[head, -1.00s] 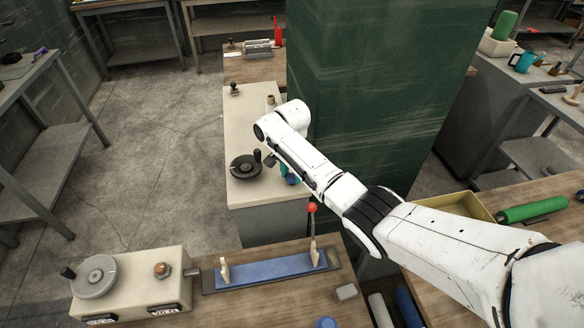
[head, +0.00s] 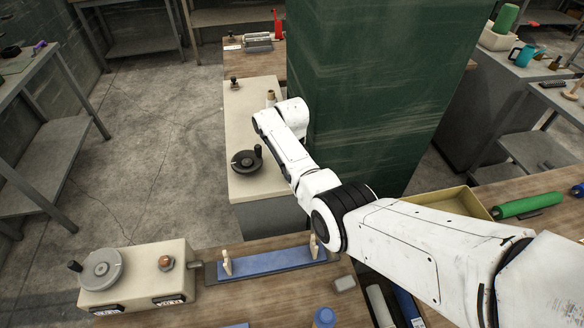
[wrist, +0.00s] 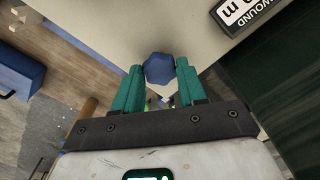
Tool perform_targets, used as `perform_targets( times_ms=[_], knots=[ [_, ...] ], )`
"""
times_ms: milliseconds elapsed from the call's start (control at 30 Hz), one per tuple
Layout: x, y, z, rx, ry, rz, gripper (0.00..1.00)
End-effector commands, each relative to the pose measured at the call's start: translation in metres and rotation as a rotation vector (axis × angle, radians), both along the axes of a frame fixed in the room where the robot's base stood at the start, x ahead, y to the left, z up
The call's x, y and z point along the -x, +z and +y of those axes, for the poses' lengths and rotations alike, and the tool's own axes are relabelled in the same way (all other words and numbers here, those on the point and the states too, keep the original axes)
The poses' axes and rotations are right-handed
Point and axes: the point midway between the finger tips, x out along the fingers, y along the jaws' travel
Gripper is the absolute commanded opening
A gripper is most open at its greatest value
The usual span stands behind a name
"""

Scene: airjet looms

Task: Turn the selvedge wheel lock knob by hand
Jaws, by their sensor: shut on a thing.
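In the wrist view, a blue faceted knob (wrist: 158,67) sits at the edge of a cream surface (wrist: 178,25). My gripper (wrist: 159,76) has a teal finger on each side of it and is shut on it. In the head view my arm reaches over the cream cabinet (head: 250,110), and its forearm hides the gripper and the blue knob. A black handwheel (head: 245,163) with an upright crank handle lies flat on the cabinet, left of my wrist.
A dark green pillar (head: 385,90) stands close to the right of my wrist. A yellow bin (head: 450,203) lies beneath my arm. Open floor lies left.

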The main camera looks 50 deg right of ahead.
Motion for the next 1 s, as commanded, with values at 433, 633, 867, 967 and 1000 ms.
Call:
perform_targets(
  times_ms=[433, 633, 867, 967, 1000],
  knots=[
    [0.000, 0.000, 0.000, 0.000, -0.004, 0.000, 0.64],
    [0.000, 0.013, 0.000, 0.000, -0.003, -0.002, 0.64],
    [-0.001, 0.030, 0.000, 0.000, -0.002, -0.003, 0.64],
    [-0.001, 0.039, 0.000, 0.000, -0.001, -0.003, 0.64],
    [0.000, 0.043, 0.000, 0.001, -0.001, -0.001, 0.64]
  ],
)
